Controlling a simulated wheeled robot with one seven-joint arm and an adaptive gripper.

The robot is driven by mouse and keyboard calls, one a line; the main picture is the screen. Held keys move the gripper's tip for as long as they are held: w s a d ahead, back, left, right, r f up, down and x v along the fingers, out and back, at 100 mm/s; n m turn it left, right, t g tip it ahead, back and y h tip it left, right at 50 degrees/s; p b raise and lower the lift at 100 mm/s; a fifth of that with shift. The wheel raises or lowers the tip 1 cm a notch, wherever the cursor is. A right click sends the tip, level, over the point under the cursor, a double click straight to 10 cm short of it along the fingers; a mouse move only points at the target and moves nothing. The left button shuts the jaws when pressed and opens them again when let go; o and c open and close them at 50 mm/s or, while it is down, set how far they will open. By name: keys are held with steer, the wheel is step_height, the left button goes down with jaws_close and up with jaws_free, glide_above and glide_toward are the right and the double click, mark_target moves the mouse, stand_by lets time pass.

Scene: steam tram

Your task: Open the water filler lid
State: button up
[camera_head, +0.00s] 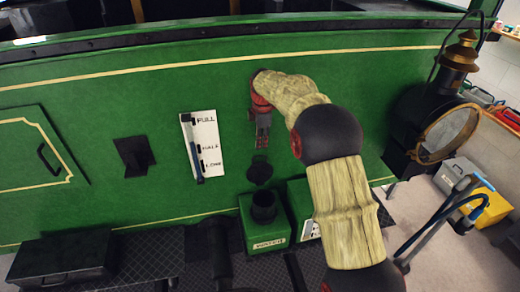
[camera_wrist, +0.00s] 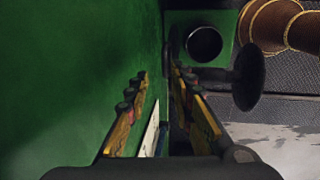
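The water filler is a green box (camera_head: 264,236) with a label and a short black pipe (camera_head: 264,207) on top. Its round black lid (camera_head: 260,173) stands raised above and behind the pipe in the head view. In the wrist view the lid (camera_wrist: 248,77) is a dark disc right of the fingers, and the pipe's round mouth (camera_wrist: 205,43) shows uncovered. My gripper (camera_head: 262,146) points down just above the lid, close to the green wall. In the wrist view my gripper (camera_wrist: 159,75) is open, with a gap between its fingers. Contact between the right finger and the lid's stem is unclear.
The green tram wall (camera_head: 100,80) runs close behind my gripper. A level gauge (camera_head: 200,145) and a black bracket (camera_head: 134,155) are on it at left. A second green box (camera_head: 300,200) stands right of the filler, partly behind my arm. A lamp (camera_head: 437,115) hangs at right.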

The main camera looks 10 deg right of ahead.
steer(key=shift+s+a+r, duration=0.1)
steer(key=shift+s+r, duration=0.05)
steer(key=shift+r, duration=0.5)
steer(key=shift+s+r, duration=0.1)
steer(key=shift+r, duration=0.55)
